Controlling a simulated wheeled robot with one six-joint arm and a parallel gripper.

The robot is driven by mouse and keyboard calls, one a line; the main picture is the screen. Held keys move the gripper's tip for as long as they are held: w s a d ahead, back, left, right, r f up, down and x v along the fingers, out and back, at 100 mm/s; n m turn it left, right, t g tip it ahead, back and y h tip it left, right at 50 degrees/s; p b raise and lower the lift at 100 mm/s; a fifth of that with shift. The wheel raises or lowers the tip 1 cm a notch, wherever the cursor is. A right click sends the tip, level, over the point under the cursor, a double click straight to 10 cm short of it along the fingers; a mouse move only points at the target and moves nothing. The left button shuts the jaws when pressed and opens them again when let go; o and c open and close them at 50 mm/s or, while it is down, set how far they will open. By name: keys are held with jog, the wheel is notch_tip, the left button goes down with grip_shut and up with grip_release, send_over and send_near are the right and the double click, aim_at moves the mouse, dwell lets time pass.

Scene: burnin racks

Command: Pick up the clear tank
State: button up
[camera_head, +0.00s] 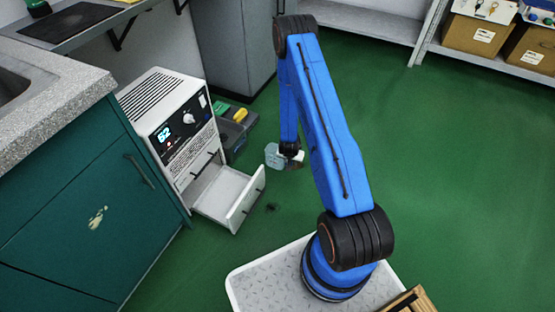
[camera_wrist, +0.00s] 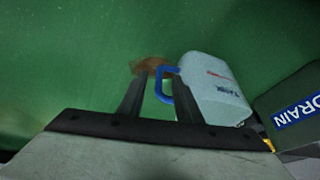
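The clear tank (camera_wrist: 215,90) is a pale, bluish box with printed lettering and a blue handle (camera_wrist: 160,84) on its left side in the wrist view. In the head view the tank (camera_head: 273,156) shows small, just left of my gripper (camera_head: 291,160). In the wrist view my gripper (camera_wrist: 158,76) has its two dark fingers apart. The handle's bar lies between them, nearer the right finger, and the right finger partly overlaps the handle loop. I see no clear grip on the bar. I cannot tell whether the tank touches the floor.
A white unit (camera_head: 175,125) reading 52 has its drawer (camera_head: 240,205) pulled out, left of my gripper. A dark bin (camera_head: 232,140) stands behind it. A box labelled DRAIN (camera_wrist: 290,108) is right of the tank. A brownish spot (camera_wrist: 151,65) shows beyond the fingertips. Green floor is clear to the right.

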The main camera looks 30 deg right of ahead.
jog(key=shift+x, duration=1.45)
grip_shut()
jog(key=shift+r, duration=0.25)
